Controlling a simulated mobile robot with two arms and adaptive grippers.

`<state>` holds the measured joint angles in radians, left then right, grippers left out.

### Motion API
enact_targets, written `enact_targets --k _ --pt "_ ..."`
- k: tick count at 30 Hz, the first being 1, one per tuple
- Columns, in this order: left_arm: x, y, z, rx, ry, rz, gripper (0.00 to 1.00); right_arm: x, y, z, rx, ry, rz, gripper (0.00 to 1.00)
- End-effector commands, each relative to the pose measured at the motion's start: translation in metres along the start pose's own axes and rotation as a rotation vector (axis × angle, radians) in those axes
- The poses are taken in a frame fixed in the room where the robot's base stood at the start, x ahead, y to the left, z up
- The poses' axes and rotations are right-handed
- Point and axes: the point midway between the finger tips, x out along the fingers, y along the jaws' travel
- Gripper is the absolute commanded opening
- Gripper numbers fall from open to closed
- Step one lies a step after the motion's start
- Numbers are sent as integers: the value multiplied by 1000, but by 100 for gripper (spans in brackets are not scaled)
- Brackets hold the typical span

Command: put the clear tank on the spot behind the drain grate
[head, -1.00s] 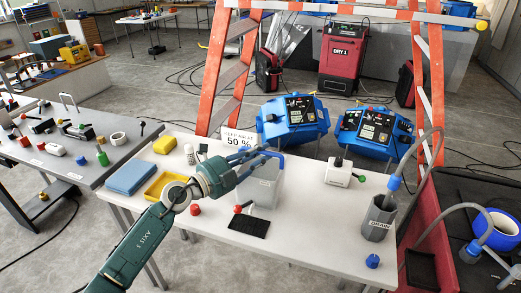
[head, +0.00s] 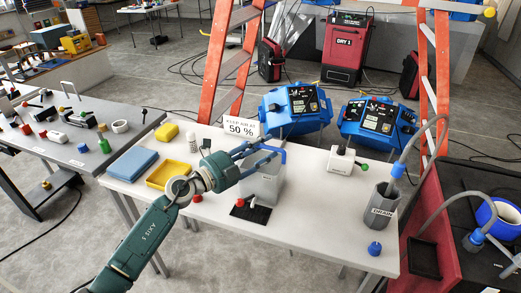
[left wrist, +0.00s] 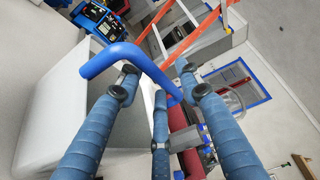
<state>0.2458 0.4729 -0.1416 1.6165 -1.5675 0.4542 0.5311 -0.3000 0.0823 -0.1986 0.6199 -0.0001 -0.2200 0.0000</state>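The clear tank (head: 262,187), a translucent box with a blue handle and a red tap at its lower front, is over the white table's middle. My left gripper (head: 268,156) is at its top, its blue fingers closed around the handle. In the left wrist view the tank's pale wall (left wrist: 55,110) is at left, and the blue handle (left wrist: 125,55) passes between the fingers (left wrist: 160,85). The drain grate (head: 258,215), a black rectangle, lies in front of the tank, its back edge partly hidden. Whether the tank's base touches the table is unclear. My right gripper is not in view.
A white box (head: 347,164) and grey drain cup (head: 381,205) stand to the right.

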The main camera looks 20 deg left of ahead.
Motion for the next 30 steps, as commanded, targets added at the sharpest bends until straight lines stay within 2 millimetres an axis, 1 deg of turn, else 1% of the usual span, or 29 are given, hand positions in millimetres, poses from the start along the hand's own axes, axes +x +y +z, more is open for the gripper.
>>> enact_targets --k 1,2,5,8,15,18,21,24,30 --pt "0 -3 0 1 0 -1 35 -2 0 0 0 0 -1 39" --pt "-2 -2 0 0 0 0 35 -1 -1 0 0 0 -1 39" --pt "-13 0 1 0 -2 1 35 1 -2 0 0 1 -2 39" --pt "-32 1 0 2 0 3 35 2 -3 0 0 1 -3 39" --pt "-85 2 0 2 -1 4 35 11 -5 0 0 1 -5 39" --pt "-101 2 0 0 -1 3 35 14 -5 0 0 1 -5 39" --pt "-112 1 0 0 -1 1 35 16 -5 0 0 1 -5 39" --pt "-118 -1 0 1 1 0 35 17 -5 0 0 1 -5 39" --pt "-120 -2 0 1 0 0 35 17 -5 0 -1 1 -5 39"
